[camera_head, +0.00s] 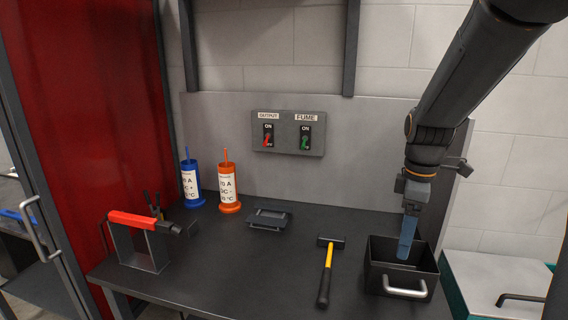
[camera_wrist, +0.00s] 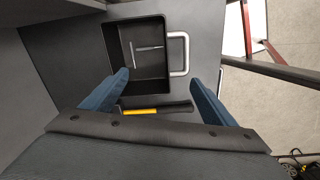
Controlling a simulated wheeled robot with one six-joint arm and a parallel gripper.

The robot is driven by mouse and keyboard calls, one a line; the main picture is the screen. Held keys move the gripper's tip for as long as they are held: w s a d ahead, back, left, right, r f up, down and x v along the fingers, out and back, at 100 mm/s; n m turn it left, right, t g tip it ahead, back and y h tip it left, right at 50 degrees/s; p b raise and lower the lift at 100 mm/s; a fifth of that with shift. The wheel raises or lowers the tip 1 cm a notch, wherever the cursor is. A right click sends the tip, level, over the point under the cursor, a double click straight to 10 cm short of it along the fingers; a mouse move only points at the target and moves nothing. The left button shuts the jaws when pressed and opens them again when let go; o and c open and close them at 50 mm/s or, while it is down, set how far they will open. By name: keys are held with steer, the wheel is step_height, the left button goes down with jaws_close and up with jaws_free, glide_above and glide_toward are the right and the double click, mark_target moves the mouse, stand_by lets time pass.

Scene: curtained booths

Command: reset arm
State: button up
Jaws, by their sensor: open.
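My gripper (camera_head: 408,236) hangs from my arm at the right of the bench, its blue fingers pointing down over the black bin (camera_head: 425,266). In the wrist view my gripper (camera_wrist: 160,92) has its two blue fingers spread wide with nothing between them. The black bin (camera_wrist: 108,62) lies ahead of the fingertips there. A light T-shaped object (camera_wrist: 148,50) lies inside it. The bin's silver handle faces the front of the bench in the head view.
A hammer (camera_head: 327,268) with a yellow and black handle lies left of the bin. A dark tray (camera_head: 269,219), orange holder (camera_head: 229,195), blue holder (camera_head: 191,184) and red-topped frame (camera_head: 138,243) stand further left. A switch panel (camera_head: 288,133) is on the back wall. A red curtain (camera_head: 85,110) bounds the left.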

steer(key=s+a+f+m+t, duration=0.1)
steer(key=s+a+f+m, duration=0.5)
steer(key=s+a+m, duration=0.5)
steer(key=shift+s+f+m, duration=0.35)
steer(key=shift+s+m, duration=0.15)
steer(key=shift+s, duration=0.25)
